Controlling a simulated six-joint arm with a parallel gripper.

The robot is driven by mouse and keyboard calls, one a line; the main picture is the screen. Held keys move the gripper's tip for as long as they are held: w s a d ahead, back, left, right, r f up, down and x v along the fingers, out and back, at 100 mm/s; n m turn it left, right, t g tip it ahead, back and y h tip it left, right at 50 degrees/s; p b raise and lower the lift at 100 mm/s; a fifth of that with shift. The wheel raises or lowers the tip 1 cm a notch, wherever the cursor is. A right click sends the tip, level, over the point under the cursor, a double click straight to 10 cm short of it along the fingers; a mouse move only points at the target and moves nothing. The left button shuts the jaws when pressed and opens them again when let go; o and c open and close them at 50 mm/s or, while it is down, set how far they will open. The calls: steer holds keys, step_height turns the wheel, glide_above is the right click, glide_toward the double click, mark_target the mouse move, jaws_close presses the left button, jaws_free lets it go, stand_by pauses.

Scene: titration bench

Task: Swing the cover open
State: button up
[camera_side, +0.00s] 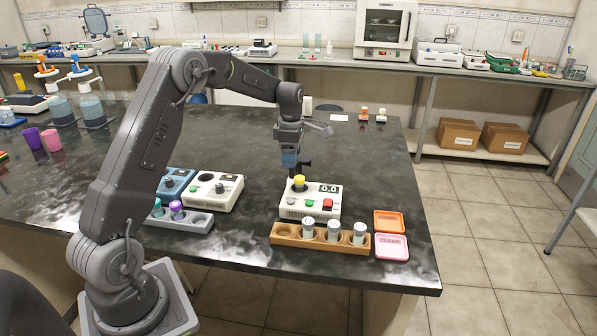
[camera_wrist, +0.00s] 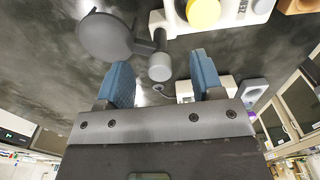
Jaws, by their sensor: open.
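The cover (camera_wrist: 104,38) is a dark grey round disc on a short arm in the wrist view. The arm joins a grey post with a light round end, beside the white tester (camera_side: 312,204). The disc lies to the side, away from the yellow round top (camera_wrist: 203,12) on the tester, which shows uncovered. My gripper (camera_wrist: 160,62) is open, its two blue fingers apart, with the post showing between and beyond their tips. I cannot tell whether a finger touches the cover. In the side view my gripper (camera_side: 291,172) is low, just behind the tester.
A wooden rack (camera_side: 288,234) with several grey-lidded vials stands in front of the tester. Orange (camera_side: 389,221) and pink (camera_side: 391,247) trays lie at its right. Another white device (camera_side: 213,191) stands left. The bench behind the gripper is mostly clear.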

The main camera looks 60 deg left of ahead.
steer(key=o, duration=0.3)
steer(key=shift+o, duration=0.2)
steer(key=shift+r, duration=3.5)
steer(key=s+d+r+m+t, duration=0.1)
steer(key=s+d+r+m, duration=0.45)
steer(key=d, duration=0.25)
steer(key=s+d+r+m+t, duration=0.2)
steer(key=s+d+r+m, duration=0.3)
steer(key=s+d+m, duration=0.15)
steer(key=s+d+f+m+t, duration=0.1)
steer(key=s+d+f+m, duration=0.1)
steer(key=s+d+m, duration=0.3)
steer(key=s+d+f+m+t, duration=0.1)
steer(key=s+d+m, duration=0.3)
steer(key=s+m, duration=0.6)
steer(key=shift+s+d+f+t, duration=0.3)
steer(key=shift+s+d+f, duration=0.05)
steer(key=shift+s+f, duration=0.15)
